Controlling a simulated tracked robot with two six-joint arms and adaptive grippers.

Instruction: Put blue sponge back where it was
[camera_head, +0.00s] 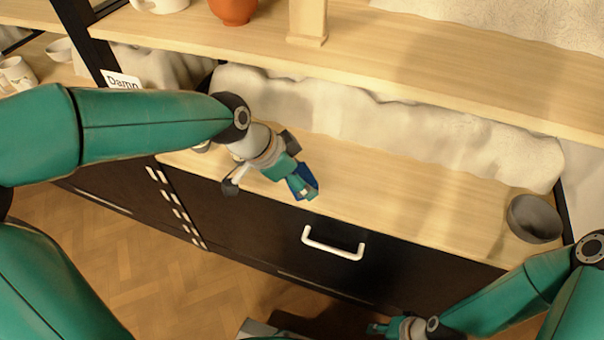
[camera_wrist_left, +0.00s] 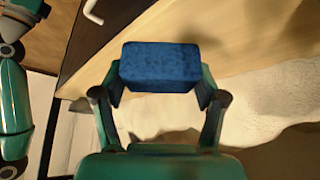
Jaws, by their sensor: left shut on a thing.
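The blue sponge (camera_wrist_left: 160,67) is a small block held between the fingers of my left gripper (camera_wrist_left: 158,85) in the left wrist view. In the head view the left gripper (camera_head: 303,187) hides most of the sponge, and a blue part (camera_head: 311,193) shows at its fingertips. They are over the front part of the wooden counter (camera_head: 400,190), above the dark drawer front; I cannot tell whether the sponge touches the wood. My right gripper (camera_head: 378,328) is low at the bottom of the head view, in front of the cabinet, and its fingers are too small to read.
A grey bowl (camera_head: 535,218) stands at the counter's right end. A pale draped cloth (camera_head: 400,125) runs along the back. A wooden shelf (camera_head: 400,70) overhangs, with an orange pot (camera_head: 233,10). A white drawer handle (camera_head: 333,243) sticks out in front. The counter's middle is clear.

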